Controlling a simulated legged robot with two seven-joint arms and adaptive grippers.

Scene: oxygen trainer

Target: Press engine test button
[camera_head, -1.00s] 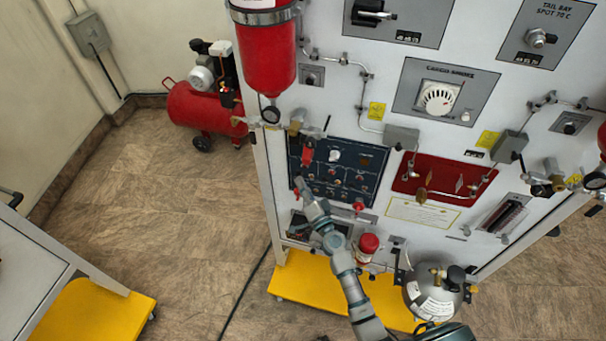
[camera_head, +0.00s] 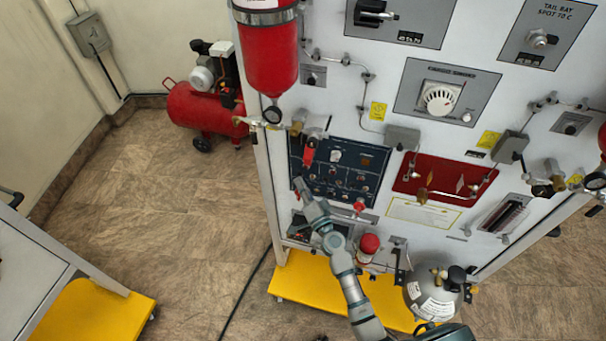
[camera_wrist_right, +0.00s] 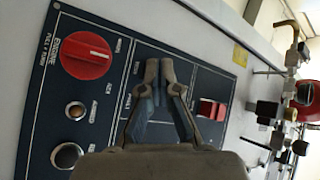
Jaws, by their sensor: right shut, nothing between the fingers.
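The dark blue control panel (camera_head: 372,148) is on the white trainer wall. In the right wrist view it (camera_wrist_right: 50,90) fills the left and middle. A large red knob (camera_wrist_right: 86,55) sits at its upper left beside small rotated lettering that looks like "ENGINE". A small round button (camera_wrist_right: 75,110) and a larger dark round button (camera_wrist_right: 67,156) lie below it. A red switch (camera_wrist_right: 212,109) is at the right. I cannot read which is the test button. My right gripper (camera_head: 299,186) is shut and empty at the panel's left edge; its fingertips (camera_wrist_right: 160,70) are between knob and switch. Contact cannot be told.
A red cylinder (camera_head: 270,55) hangs above the panel. Valves and pipes (camera_wrist_right: 290,115) stand out right of it in the wrist view. A red plate (camera_head: 405,185) is to the right. A red compressor (camera_head: 200,108) is on the floor behind; open floor (camera_head: 170,230) lies left.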

